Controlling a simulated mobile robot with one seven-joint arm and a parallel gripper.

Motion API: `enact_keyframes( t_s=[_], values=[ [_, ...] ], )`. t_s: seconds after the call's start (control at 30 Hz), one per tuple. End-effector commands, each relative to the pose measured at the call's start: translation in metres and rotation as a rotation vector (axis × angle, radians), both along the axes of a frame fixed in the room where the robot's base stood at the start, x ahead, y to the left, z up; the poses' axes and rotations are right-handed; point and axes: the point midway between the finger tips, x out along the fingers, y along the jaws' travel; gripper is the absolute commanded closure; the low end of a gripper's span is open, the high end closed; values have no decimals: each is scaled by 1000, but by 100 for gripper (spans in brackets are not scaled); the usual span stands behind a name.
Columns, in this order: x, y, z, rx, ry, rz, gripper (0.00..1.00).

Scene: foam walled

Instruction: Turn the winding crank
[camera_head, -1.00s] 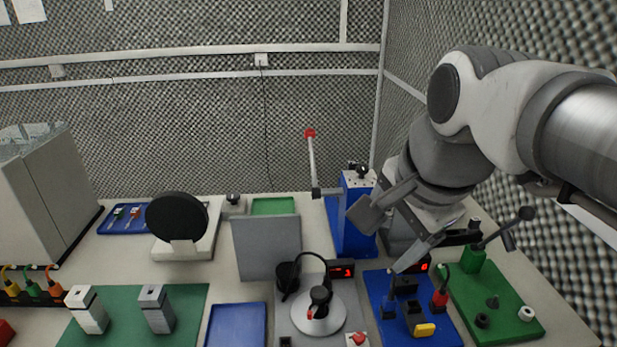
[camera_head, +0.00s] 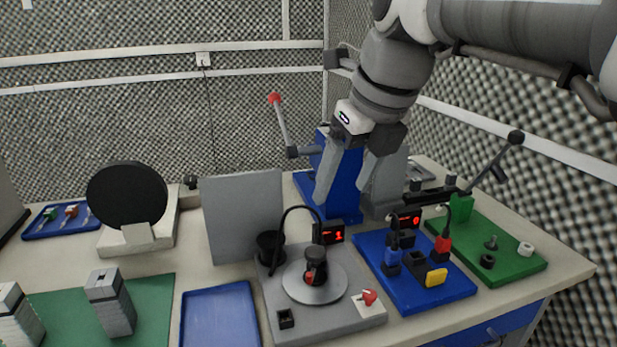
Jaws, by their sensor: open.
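The likely winding crank is a grey arm with a red knob (camera_head: 275,98) at its upper end, leaning up and left. It joins a dark hub (camera_head: 293,152) on the left side of a blue stand (camera_head: 345,190) at the back of the bench. My gripper (camera_head: 348,205) points down, its two grey fingers apart and empty. The fingers overlap the blue stand in the picture, to the right of the crank arm and below the knob. They hide part of the stand. I cannot tell whether they touch it.
A grey turntable unit (camera_head: 332,318) stands in front, with a grey upright panel (camera_head: 243,218) behind left. A blue board with plugs (camera_head: 400,297) and a green board with a black-knobbed lever (camera_head: 530,265) lie to the right. An empty blue tray (camera_head: 220,315) is at the front.

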Motion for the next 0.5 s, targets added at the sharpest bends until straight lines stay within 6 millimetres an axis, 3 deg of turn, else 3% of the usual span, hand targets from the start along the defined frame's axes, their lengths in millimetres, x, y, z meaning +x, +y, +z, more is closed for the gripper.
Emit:
enact_keyframes(
  t_s=[0.17, 0.5],
  values=[
    [7, 5, -23, 0, 4, 0, 22],
    [31, 19, -93, -1, 4, 2, 22]
  ],
)
